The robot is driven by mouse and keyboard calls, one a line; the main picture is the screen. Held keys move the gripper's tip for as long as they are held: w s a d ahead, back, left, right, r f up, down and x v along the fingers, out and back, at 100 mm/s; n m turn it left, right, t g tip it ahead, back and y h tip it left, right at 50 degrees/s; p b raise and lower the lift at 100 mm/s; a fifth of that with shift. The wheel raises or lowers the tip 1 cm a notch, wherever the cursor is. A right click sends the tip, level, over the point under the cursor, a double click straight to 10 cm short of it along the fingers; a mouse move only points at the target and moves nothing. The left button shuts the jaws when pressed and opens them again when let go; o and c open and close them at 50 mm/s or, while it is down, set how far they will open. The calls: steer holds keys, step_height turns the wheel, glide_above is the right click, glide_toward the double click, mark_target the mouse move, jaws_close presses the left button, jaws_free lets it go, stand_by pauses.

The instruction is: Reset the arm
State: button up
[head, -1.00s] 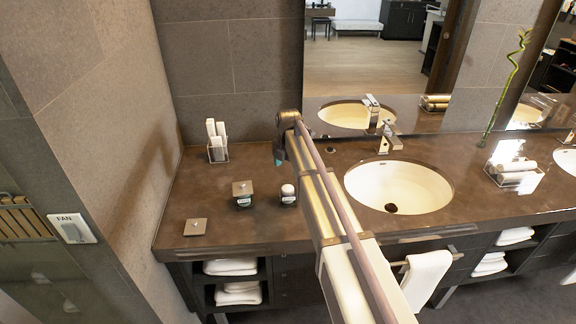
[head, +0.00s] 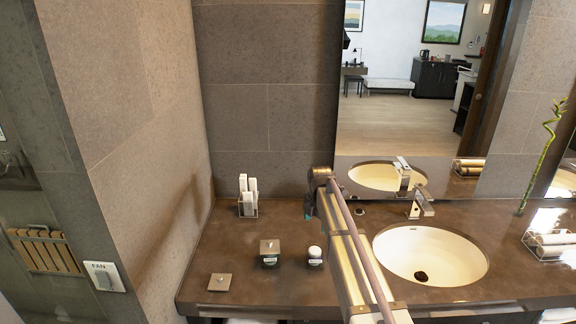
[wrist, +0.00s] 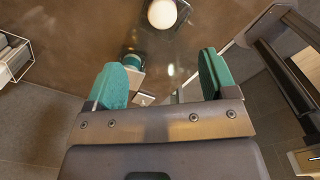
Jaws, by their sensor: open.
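My arm reaches out over the brown counter (head: 330,283), left of the sink. My gripper (head: 309,209) hangs at the arm's far end, above the back part of the counter. In the wrist view my gripper (wrist: 166,82) shows two teal fingertips spread apart with nothing held between them. A small dark jar with a white ball-shaped top (head: 315,253) stands on the counter in front of the gripper. Left of it is a jar with a square lid (head: 270,250). A square lid with a knob (head: 219,282) lies flat near the front left.
A clear holder with white items (head: 248,197) stands at the back left by the wall. The sink (head: 430,256) and faucet (head: 420,203) are right of my arm. Rolled towels (head: 552,244) sit far right. The mirror (head: 420,100) rises behind. The counter's left part has bare room.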

steer(key=s+f+m+b, duration=0.2)
steer(key=s+m, duration=1)
steer(key=s, duration=0.4)
steer(key=s+f+m+b, duration=0.1)
steer(key=s+m, duration=1.1)
steer(key=s, duration=0.5)
steer(key=shift+f+m+b, duration=0.35)
steer(key=shift+m, duration=0.05)
